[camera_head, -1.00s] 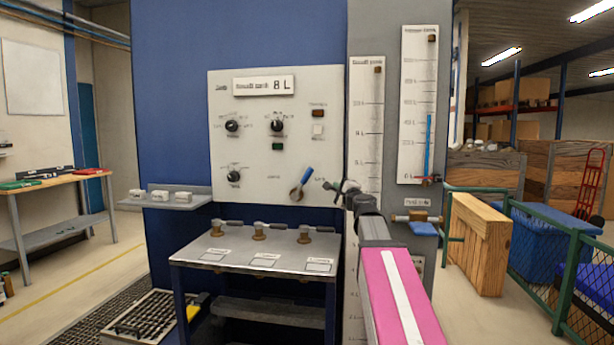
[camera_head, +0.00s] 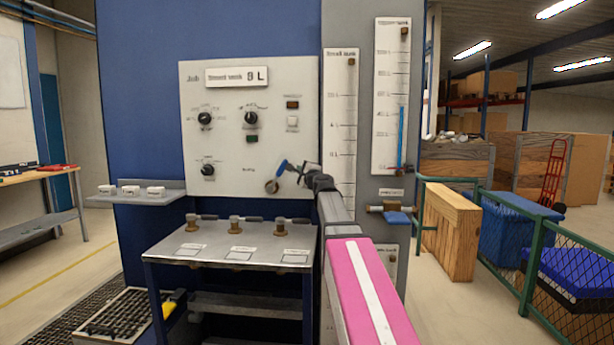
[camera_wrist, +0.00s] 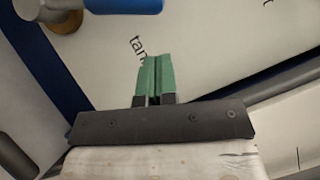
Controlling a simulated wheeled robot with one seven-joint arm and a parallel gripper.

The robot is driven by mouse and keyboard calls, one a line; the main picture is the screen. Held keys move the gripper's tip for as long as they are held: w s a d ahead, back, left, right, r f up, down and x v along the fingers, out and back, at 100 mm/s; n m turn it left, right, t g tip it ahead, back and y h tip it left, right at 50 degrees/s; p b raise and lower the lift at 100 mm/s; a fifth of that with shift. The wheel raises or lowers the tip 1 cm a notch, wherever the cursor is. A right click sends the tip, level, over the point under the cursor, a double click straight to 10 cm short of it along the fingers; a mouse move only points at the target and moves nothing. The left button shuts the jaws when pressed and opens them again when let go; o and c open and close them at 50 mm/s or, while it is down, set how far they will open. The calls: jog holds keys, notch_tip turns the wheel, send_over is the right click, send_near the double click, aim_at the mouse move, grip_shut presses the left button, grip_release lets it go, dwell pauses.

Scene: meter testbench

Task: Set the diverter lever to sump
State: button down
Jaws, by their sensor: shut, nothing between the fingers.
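The diverter lever has a blue handle (camera_head: 282,168) on a round brass pivot (camera_head: 272,187), low on the right of the pale control panel. The handle tilts up and to the right. In the wrist view, the handle (camera_wrist: 122,5) and pivot (camera_wrist: 66,18) show at the top left, partly cut off. My gripper (camera_head: 299,171) is just right of the handle, in front of the panel. Its green fingertips (camera_wrist: 156,78) are together and empty, below the handle in the wrist view. A printed label starting "tan" is partly covered by them. A small label left of the lever is too blurred to read.
Knobs (camera_head: 205,118) and small buttons share the panel (camera_head: 222,150). Tall gauges (camera_head: 341,130) stand to the right of the lever. A metal bench (camera_head: 215,259) with several brass valves is below. A blue-handled valve (camera_head: 397,217) is at lower right.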

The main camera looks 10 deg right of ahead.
aim_at(286, 161)
jog(key=shift+w+a+r, duration=0.2)
jog(key=shift+w+a, duration=0.1)
jog(key=shift+a, duration=0.25)
jog(key=shift+w+a+r, duration=0.25)
jog(key=shift+a, duration=0.3)
jog(key=shift+w+a+r, duration=0.2)
jog(key=shift+w+a, duration=0.1)
jog(key=shift+a, duration=0.25)
jog(key=shift+w+a+r+n+g, duration=0.2)
jog(key=shift+a+r+n+g, duration=0.1)
jog(key=shift+a+r+n, duration=0.2)
jog(key=shift+w+a+r+n+g, duration=0.15)
jog(key=shift+a+r+n+g, duration=0.2)
jog(key=shift+a+n, duration=0.15)
jog(key=w+a+r+n+g+h, duration=0.1)
jog(key=w+a+n+g+h, duration=0.1)
jog(key=a+n, duration=0.4)
jog(key=shift+w+a+r+n+g, duration=0.25)
jog(key=shift+w+a+g, duration=0.7)
jog(key=shift+a, duration=1.7)
jog(key=shift+s+a+f, duration=0.1)
